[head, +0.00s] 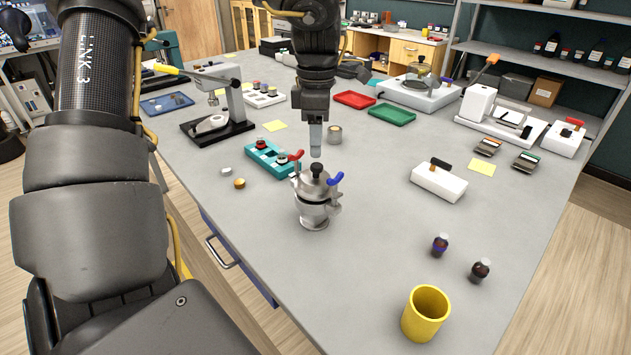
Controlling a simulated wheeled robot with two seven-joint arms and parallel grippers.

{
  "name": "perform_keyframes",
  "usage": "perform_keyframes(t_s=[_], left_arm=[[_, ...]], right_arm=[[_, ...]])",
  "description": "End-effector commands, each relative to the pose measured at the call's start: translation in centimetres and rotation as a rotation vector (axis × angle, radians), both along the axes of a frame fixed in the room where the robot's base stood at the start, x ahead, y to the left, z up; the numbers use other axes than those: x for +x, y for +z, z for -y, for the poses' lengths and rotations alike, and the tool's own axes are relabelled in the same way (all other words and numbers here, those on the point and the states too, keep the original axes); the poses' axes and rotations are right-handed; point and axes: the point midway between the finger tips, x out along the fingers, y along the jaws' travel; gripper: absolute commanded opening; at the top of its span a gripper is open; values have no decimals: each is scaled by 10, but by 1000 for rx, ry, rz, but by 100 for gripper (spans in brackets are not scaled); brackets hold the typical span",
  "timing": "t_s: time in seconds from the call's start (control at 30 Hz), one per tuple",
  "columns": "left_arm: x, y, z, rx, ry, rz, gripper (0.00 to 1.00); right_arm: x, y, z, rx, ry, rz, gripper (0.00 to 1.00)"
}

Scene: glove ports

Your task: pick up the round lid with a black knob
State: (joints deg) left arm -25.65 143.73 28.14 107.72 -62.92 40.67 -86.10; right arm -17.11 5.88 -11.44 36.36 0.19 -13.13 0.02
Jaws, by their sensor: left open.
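The round lid (314,185) is silver metal with a black knob (317,169). It sits on top of a small metal pot (314,214) on the grey table. A red-handled clamp (296,157) is at the pot's left side and a blue-handled clamp (336,179) at its right. My left gripper (316,149) points down just above the black knob, apart from the lid. Its jaws are open and seen edge-on, with nothing visible between them. My right gripper is not in view.
A teal rack (273,161) stands close to the pot's left. A white block with a black handle (439,181) is to the right. A yellow cup (425,312) and two dark bottles are at front right.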

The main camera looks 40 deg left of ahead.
Motion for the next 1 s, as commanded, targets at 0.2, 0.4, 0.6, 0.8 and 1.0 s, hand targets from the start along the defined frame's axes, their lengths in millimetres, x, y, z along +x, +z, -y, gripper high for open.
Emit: perform_keyframes(t_s=[0.2,0.4,0.6,0.8,1.0], left_arm=[[-2,-24,0,-3,-1,-5,50],[-1,-48,1,-1,-1,-1,50],[-1,-51,1,-1,-1,1,50],[-1,-51,1,0,-1,0,34],[-1,-51,1,0,-1,0,8]], right_arm=[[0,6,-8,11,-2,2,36],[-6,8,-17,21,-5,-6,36],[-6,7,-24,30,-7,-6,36],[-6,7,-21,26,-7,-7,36],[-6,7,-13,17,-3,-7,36]])
